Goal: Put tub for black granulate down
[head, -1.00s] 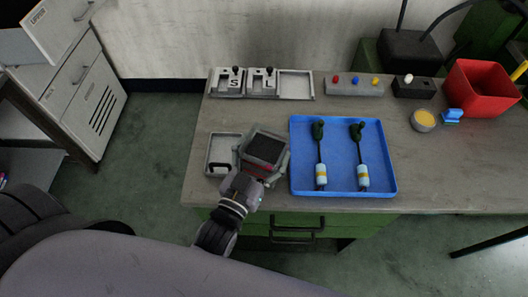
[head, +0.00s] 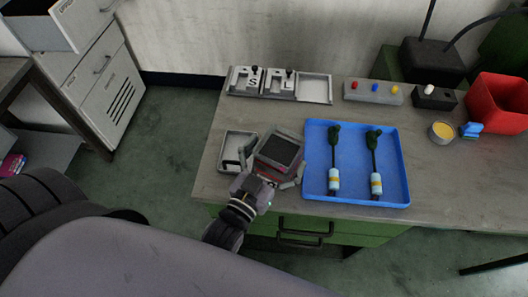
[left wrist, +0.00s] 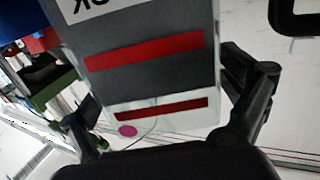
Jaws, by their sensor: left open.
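The tub for black granulate (head: 281,148) is a squarish grey tub with dark contents. It stands at the worktable's front edge, between a small grey tray and the blue tray. In the left wrist view the tub (left wrist: 150,75) shows red stripes and part of an upside-down label. My left gripper (head: 275,170) is open at the tub's near side, with one finger on each side of it. Its fingers also show on either side of the tub in the left wrist view (left wrist: 165,115). The tub's underside is hidden. My right gripper is out of view.
The small grey tray (head: 233,168) is close on the left. Slots marked S and L, a button box (head: 373,92) and a red bin (head: 497,103) are farther back.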

